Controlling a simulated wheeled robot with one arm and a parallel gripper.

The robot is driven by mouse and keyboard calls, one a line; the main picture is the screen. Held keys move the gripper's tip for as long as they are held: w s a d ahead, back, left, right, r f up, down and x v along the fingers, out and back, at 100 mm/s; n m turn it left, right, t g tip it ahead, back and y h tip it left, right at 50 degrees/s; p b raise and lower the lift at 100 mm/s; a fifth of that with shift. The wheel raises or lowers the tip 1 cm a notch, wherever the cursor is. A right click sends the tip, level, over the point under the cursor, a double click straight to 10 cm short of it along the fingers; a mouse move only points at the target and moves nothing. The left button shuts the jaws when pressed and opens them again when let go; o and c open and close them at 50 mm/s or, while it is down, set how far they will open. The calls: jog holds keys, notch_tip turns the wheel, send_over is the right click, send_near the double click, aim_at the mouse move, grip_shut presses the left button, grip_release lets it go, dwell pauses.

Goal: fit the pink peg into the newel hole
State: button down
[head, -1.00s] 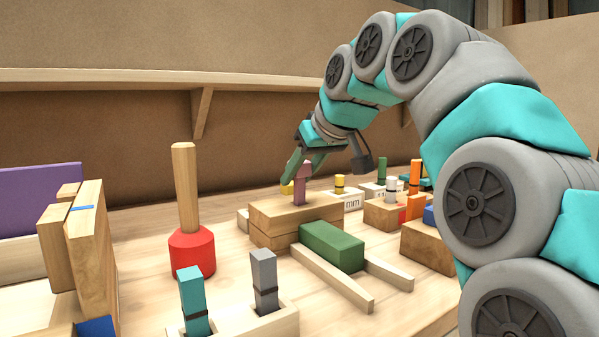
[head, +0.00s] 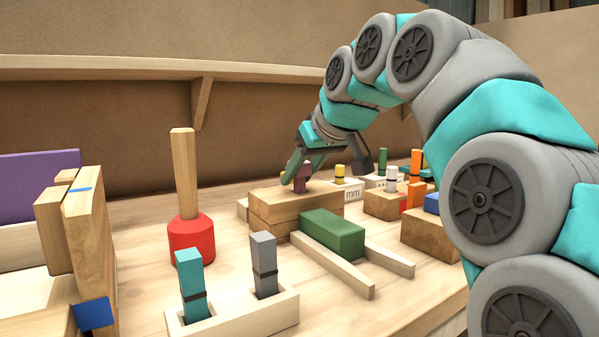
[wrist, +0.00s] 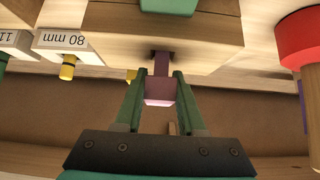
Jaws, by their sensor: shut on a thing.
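The pink peg (head: 301,180) stands upright at the top of the stacked wooden newel block (head: 280,212). In the wrist view the peg (wrist: 161,82) lies between my two green fingers, and its narrower far end meets a dark hole in the wooden block (wrist: 215,40). The lower end is hidden, seemingly inside that hole; how deep it sits I cannot tell. My gripper (head: 297,172) is shut on the peg, just above the block; its fingers also show in the wrist view (wrist: 162,78).
A green block (head: 335,235) on pale rails lies in front of the newel block. A red-based post (head: 191,240) stands to the left. A holder (head: 245,312) with a teal and a grey peg is in front. Several blocks with pegs crowd the right.

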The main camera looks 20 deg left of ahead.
aim_at(305, 169)
jog(key=shift+f, duration=0.25)
jog(key=shift+c, duration=2.1)
grip_release()
jog(key=shift+r, duration=0.15)
jog(key=v, duration=0.7)
jog(key=shift+s+d+r, duration=0.15)
jog(key=shift+d, duration=0.05)
jog(key=shift+s+d, duration=0.1)
